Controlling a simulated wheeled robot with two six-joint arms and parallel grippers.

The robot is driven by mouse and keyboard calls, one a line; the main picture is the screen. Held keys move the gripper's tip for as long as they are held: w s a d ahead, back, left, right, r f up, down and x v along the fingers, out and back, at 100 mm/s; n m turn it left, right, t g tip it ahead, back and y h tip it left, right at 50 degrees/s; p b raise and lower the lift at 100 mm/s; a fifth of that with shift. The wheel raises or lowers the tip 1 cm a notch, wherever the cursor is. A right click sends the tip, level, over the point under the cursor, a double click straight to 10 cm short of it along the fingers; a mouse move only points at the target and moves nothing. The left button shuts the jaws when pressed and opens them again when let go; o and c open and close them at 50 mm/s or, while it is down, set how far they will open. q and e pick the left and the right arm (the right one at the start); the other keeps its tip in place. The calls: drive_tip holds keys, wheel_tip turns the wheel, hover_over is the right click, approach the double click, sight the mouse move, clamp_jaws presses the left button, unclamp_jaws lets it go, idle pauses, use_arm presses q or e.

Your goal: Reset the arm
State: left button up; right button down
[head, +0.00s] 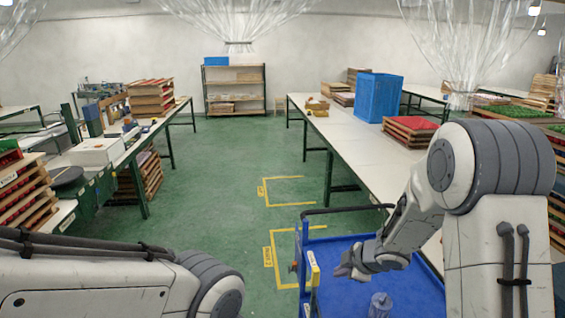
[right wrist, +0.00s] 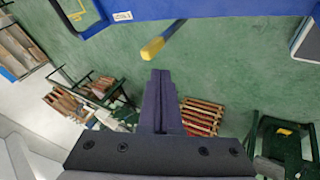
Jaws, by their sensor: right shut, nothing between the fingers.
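My right arm reaches in from the right of the head view. Its gripper (head: 347,268) is over the left part of a blue cart (head: 340,248). In the right wrist view the gripper's fingers (right wrist: 161,78) are pressed together with nothing between them. My left arm lies low across the bottom left of the head view, and its gripper is out of frame.
A clear bottle-like object (head: 380,304) stands on the cart. A long white table (head: 345,130) holds a blue crate (head: 378,97) and red-topped trays (head: 410,130). A left workbench (head: 130,140) holds stacked trays (head: 151,97). The green floor (head: 220,170) between is clear.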

drive_tip(key=s+a+r+m+h+b, duration=0.3)
drive_tip(key=s+a+r+m, duration=0.25)
drive_tip(key=s, duration=0.25)
drive_tip(key=s+a+m+g+b, duration=0.1)
drive_tip(key=s+a+g, duration=0.2)
drive_tip(key=s, duration=0.9)
drive_tip(key=s+a+m+g+y, duration=0.1)
drive_tip(key=s+a+m+g, duration=0.1)
drive_tip(key=s, duration=0.9)
drive_tip(key=shift+s+a+f+g+b, duration=0.4)
drive_tip(key=shift+a+g, duration=0.2)
drive_tip(key=shift+a, duration=0.35)
